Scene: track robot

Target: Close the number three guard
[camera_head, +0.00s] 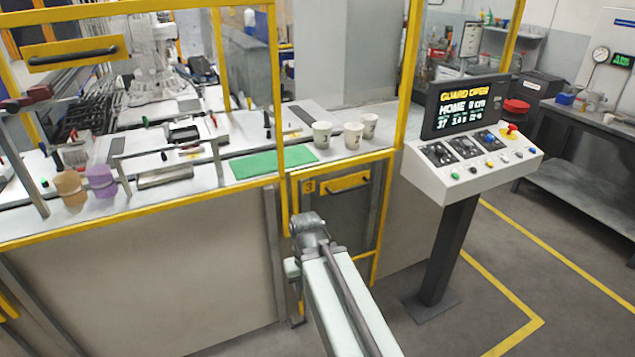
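The number three guard (355,212) is a grey panel with a yellow frame, a "3" label at its upper left and a yellow handle (348,183) across its top. It stands below the worktop, right of the middle. I cannot tell from its edges how far it stands open. The console display (465,105) reads "GUARD OPEN". My gripper (308,222) is at the end of my arm, in front of the guard's lower left part, below and left of the handle. Its fingers are not clear, and I cannot tell whether it touches the panel.
The control console (475,165) stands on a post right of the guard. Paper cups (322,134) and a green mat (272,163) lie on the worktop above. Another yellow-framed guard (72,52) is at the upper left. The floor right of the console is clear, with yellow lines.

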